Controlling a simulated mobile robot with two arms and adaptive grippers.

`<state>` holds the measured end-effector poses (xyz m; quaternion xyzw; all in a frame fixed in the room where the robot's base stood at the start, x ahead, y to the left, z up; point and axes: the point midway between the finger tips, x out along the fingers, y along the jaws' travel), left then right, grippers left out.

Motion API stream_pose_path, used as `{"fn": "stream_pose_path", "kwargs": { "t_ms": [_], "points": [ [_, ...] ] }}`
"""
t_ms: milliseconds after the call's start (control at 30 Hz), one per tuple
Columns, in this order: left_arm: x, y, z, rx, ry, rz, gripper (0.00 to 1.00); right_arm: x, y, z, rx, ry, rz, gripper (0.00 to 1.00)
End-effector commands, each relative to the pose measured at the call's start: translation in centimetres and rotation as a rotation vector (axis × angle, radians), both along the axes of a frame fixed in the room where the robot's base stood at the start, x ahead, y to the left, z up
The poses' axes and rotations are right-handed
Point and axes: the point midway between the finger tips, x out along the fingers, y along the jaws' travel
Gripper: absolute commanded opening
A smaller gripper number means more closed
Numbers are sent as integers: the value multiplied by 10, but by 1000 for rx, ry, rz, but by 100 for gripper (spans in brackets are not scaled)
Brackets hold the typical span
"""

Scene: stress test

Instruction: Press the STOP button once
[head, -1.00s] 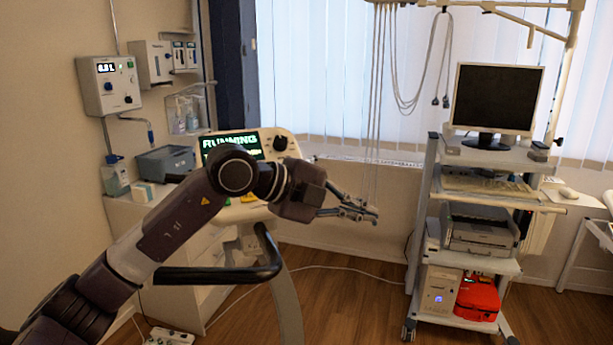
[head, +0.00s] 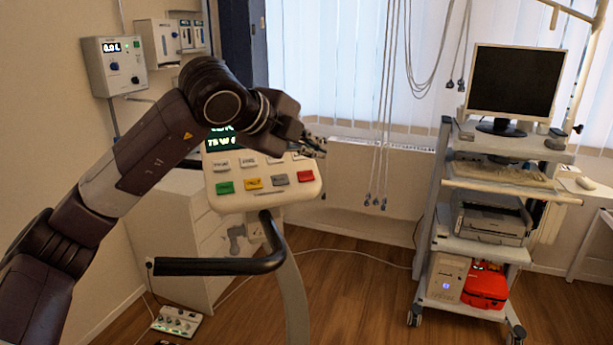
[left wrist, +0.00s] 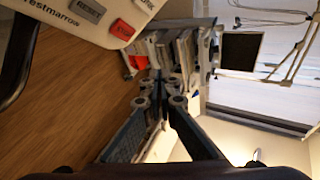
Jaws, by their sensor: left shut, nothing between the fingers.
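The console panel (head: 262,200) stands on a post at the centre of the head view. It bears a red button (head: 305,176) at the right end of its lower row, with green, yellow and grey buttons to its left. The red button's label is too small to read. My left gripper (head: 316,148) is shut and empty, above and slightly right of the red button, apart from it. The left wrist view shows the red button (left wrist: 122,29) at upper left, beside the shut fingers (left wrist: 165,82). My arm hides part of the console screen (head: 222,139). My right gripper is not in view.
A black handrail (head: 225,266) juts out below the console. A wheeled cart (head: 432,215) with a monitor (head: 516,81) stands to the right. Wall devices (head: 115,66) hang at the left. Hanging cables (head: 385,120) are behind the gripper. Floor between console and cart is largely clear.

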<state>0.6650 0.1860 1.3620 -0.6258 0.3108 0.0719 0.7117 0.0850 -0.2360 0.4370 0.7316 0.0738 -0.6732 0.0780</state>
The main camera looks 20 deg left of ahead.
Motion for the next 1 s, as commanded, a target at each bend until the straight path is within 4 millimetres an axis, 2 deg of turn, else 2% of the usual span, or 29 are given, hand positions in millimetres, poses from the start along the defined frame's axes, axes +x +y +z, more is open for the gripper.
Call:
{"fn": "stream_pose_path", "kwargs": {
  "t_ms": [300,400,600,1000],
  "points": [
    [22,19,-37,0,3,3,0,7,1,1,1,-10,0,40],
    [28,22,-50,-2,2,2,0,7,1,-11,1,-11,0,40],
    [34,27,-58,-1,0,1,0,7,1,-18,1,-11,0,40],
    [36,28,-58,1,0,-1,0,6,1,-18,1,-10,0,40]
  ]
}}
